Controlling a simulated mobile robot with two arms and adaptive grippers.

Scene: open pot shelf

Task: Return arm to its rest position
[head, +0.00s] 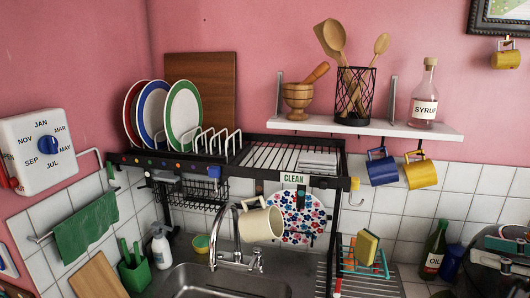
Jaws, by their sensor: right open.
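My right gripper (503,262) shows as dark and grey parts at the lower right edge, partly cut off by the frame. It is open and I see nothing held in it. It is low and to the right of the shelf and rack, apart from the dishes. My left gripper is not in view. A cream mug (262,224) is below the rack, beside a flower-patterned plate (298,216).
A white shelf (370,128) holds a mortar, a utensil basket (355,95) and a syrup bottle (424,95). Blue (382,170) and yellow (421,172) mugs hang under it. A faucet (235,250) rises over the sink. A green oil bottle (435,250) stands close to my right gripper.

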